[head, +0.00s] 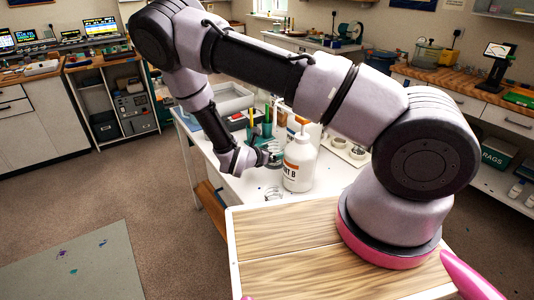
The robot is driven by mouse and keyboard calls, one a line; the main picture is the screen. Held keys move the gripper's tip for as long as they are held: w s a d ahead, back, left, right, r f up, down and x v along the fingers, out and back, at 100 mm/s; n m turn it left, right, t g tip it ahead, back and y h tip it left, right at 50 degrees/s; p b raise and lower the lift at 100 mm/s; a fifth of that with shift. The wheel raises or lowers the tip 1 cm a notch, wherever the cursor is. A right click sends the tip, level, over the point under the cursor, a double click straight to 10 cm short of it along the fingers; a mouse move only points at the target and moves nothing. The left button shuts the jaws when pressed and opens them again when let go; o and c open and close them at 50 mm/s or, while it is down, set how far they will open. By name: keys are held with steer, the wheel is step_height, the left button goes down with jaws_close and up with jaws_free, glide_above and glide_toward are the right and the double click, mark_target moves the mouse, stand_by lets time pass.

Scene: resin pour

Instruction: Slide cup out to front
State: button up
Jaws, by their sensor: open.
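My gripper (274,157) is at the end of my bent arm, low over the white table (232,188) and just left of the white pump bottle. Its fingers are small and partly dark against the clutter, and they look open. A small clear cup (272,193) seems to stand near the table's front edge, below and in front of my gripper and apart from it. The tray top in front partly hides its base. I cannot tell whether another clear cup is between the fingers.
The white pump bottle (299,166), labelled with a "B", stands close to my gripper's right. Behind are green holders with upright sticks (252,118) and a grey tray (232,100). A white holder with round openings (347,153) is at the right. Open floor (150,190) lies left.

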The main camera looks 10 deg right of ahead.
steer(key=shift+x, duration=1.8)
